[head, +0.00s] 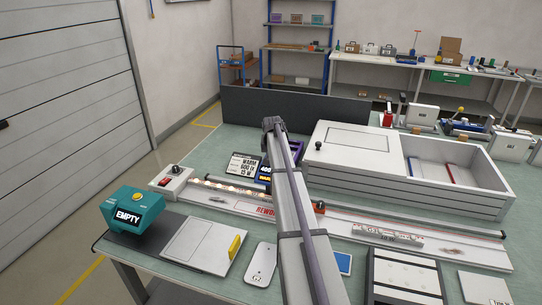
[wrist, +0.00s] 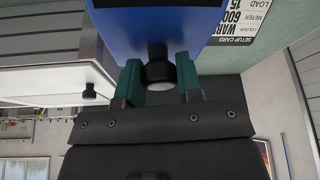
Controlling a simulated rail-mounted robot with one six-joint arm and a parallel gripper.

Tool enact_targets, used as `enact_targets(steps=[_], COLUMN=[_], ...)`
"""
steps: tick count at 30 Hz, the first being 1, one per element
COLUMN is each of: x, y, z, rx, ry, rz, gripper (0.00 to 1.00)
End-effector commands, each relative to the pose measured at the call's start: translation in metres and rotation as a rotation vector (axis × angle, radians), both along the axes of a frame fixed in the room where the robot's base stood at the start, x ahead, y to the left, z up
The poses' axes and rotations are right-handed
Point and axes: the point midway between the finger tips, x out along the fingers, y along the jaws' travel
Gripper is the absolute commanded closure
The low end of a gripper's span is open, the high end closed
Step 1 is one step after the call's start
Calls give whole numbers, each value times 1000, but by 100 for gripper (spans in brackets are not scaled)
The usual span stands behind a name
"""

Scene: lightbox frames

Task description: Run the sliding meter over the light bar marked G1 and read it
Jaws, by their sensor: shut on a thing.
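My gripper (wrist: 158,88) is shut on the black knob (wrist: 157,62) of a blue block (wrist: 155,22), its green fingers on either side. In the head view my arm hides the gripper. A blue display (head: 265,174), partly behind my arm, looks like this meter; its digits are only partly readable. A row of small lit lamps (head: 228,190) runs along the long white rail behind a red REWORK label (head: 266,211). A second strip with printed marks (head: 388,234) lies farther right on the rail. I cannot read a G1 mark on either.
A setup card (head: 243,165) reading WARM 600 stands left of the display. A knobbed control box (head: 173,181) ends the rail at left. A white lidded box (head: 410,165) stands behind the rail. White plates lie in front.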

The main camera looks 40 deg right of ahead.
Motion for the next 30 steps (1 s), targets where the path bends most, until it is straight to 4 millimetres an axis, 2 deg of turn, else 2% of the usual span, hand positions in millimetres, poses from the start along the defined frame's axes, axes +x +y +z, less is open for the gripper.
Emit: enact_targets(steps=[7, 8, 15, 23, 26, 30], x=[0, 0, 0, -1, -3, -11], y=[0, 0, 0, 0, 3, 9], z=[0, 0, 0, 2, 13, 43], rx=[2, 2, 1, 0, 0, 0], ry=[1, 1, 1, 0, 0, 0], rz=[-1, -1, 0, 0, 0, 0], gripper=[100, 64, 41, 41, 41, 41])
